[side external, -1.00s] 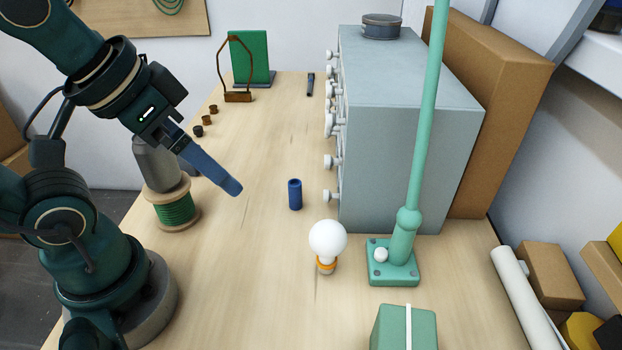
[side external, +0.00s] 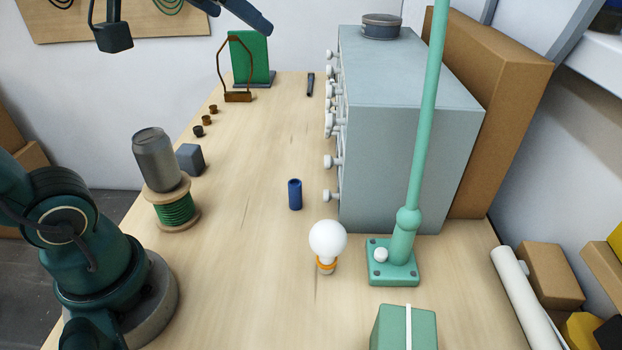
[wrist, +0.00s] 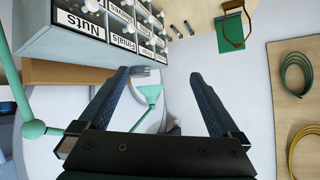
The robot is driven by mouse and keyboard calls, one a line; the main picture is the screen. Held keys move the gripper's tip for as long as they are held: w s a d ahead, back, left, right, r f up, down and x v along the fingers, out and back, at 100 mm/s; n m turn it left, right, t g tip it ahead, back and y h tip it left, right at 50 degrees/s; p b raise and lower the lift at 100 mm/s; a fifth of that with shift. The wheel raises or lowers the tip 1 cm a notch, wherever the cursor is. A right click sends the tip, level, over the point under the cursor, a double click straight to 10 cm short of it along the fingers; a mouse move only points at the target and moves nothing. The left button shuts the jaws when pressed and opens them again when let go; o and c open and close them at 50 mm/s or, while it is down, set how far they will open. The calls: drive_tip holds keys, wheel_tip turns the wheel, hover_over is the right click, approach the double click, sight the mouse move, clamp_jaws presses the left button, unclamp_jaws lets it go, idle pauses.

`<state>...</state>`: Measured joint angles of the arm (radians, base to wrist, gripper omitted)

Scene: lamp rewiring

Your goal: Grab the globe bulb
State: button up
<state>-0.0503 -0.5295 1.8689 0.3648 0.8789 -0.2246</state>
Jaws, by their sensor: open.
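The globe bulb (side external: 327,238) is round and white, with an orange band near its narrow lower end. In the side external view it stands upright, globe on top, on the wooden table just left of the green lamp base (side external: 393,263). My gripper (wrist: 168,75) is open and empty in the wrist view, its two dark blue fingers apart. I do not make out the bulb in the wrist view.
A grey drawer cabinet (side external: 410,130) with white knobs stands behind the bulb, beside the tall lamp pole (side external: 427,120). A blue cylinder (side external: 295,195) stands behind the bulb. A green box (side external: 390,330) is in front. A can (side external: 155,160) tops a green spool (side external: 176,210) at left.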

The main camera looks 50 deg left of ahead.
drive_tip(key=w+r+m+t, duration=0.3)
drive_tip(key=w+r+t, duration=0.4)
drive_tip(key=w+r, duration=0.2)
drive_tip(key=m+g+h, duration=1.3)
drive_tip(key=m+h, duration=0.2)
drive_tip(key=h, duration=0.2)
hover_over(341, 249)
drive_tip(key=a, duration=0.5)
wheel_tip(341, 249, down, 15)
drive_tip(key=f, duration=2)
drive_tip(key=shift+s+f, duration=0.25)
drive_tip(key=shift+s, duration=0.05)
drive_tip(key=shift+m, duration=0.3)
drive_tip(key=shift+x, duration=2.45)
